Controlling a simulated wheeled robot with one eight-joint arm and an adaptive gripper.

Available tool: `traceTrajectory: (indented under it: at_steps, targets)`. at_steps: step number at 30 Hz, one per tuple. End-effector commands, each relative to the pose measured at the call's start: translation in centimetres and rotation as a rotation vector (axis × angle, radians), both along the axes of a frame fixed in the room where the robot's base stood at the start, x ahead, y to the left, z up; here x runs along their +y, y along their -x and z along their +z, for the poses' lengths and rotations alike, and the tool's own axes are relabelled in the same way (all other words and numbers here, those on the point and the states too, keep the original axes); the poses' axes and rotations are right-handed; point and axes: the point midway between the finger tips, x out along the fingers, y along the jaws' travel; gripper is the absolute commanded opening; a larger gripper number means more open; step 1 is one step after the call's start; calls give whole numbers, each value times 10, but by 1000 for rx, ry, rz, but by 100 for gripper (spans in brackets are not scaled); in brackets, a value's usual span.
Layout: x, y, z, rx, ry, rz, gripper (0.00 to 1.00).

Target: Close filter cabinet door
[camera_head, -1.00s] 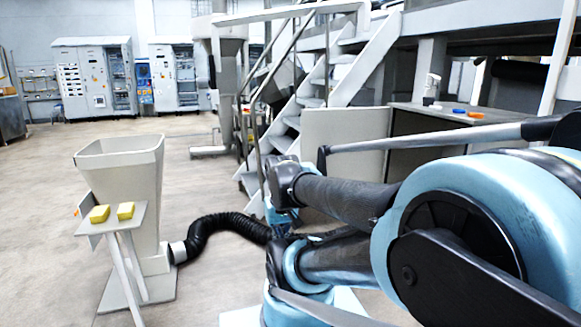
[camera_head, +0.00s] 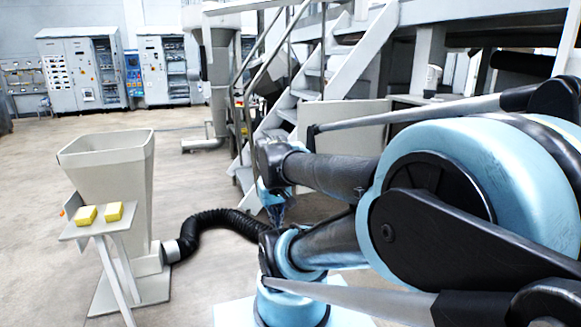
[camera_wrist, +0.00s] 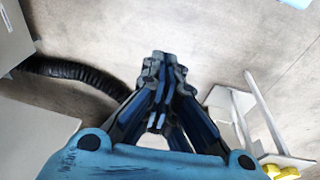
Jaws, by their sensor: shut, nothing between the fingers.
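A flat pale grey panel (camera_head: 345,109) stands upright in the head view, right of the stair foot, and looks like the filter cabinet's door standing open. The cabinet (camera_head: 408,99) is behind it to the right, largely hidden by my arm. My gripper (camera_wrist: 162,62) is shut and empty in the wrist view, over bare floor. In the head view it hangs low at the arm's end (camera_head: 276,212), left of and nearer than the panel, with no contact visible. The door's edge and any handle are hidden or too small to tell.
A grey hopper (camera_head: 130,190) stands at left, beside a small stand (camera_head: 97,224) with two yellow blocks. A black hose (camera_head: 210,222) runs along the floor from it toward my arm. Metal stairs (camera_head: 290,115) rise behind. Electrical cabinets line the far wall; open floor lies between.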

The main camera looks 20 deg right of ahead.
Motion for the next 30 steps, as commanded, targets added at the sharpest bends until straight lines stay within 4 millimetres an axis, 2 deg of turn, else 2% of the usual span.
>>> traceTrajectory:
  at_steps: [6,15,21,30]
  targets:
    - [-28,-52,34,-10,123,3,0]
    - [-65,-133,69,-21,295,10,0]
    - [-87,-191,86,-30,411,15,0]
    - [-117,-281,99,-43,583,24,0]
